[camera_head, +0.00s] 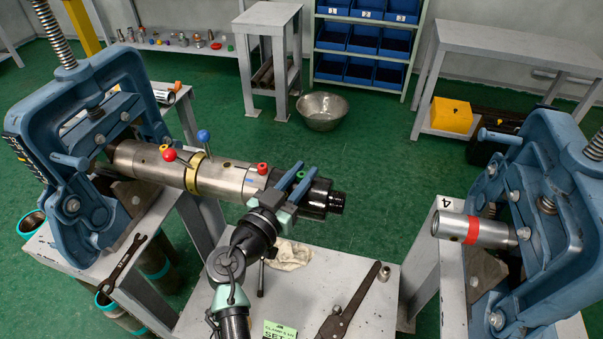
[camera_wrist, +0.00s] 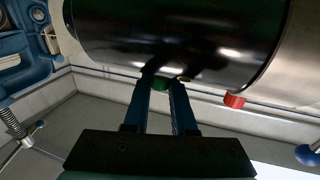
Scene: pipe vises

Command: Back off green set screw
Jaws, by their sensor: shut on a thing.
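The green set screw (camera_head: 300,175) is a small green knob on the black collar (camera_head: 320,200) at the free end of a steel pipe (camera_head: 228,172). My gripper (camera_head: 303,172) reaches over the collar with two blue fingers. In the wrist view the green set screw (camera_wrist: 160,83) sits between the fingertips (camera_wrist: 161,84), and my gripper is shut on it. The fingers partly cover its sides. A red set screw (camera_wrist: 234,100) stands beside it along the pipe; it also shows in the head view (camera_head: 262,168).
The left blue vise (camera_head: 75,205) holds the pipe, which carries red and blue ball-ended handles (camera_head: 203,135). The right vise (camera_head: 565,220) holds a short pipe with a red band (camera_head: 472,229). Below is a grey table (camera_head: 300,305) with a pipe wrench (camera_head: 350,300) and a cloth.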

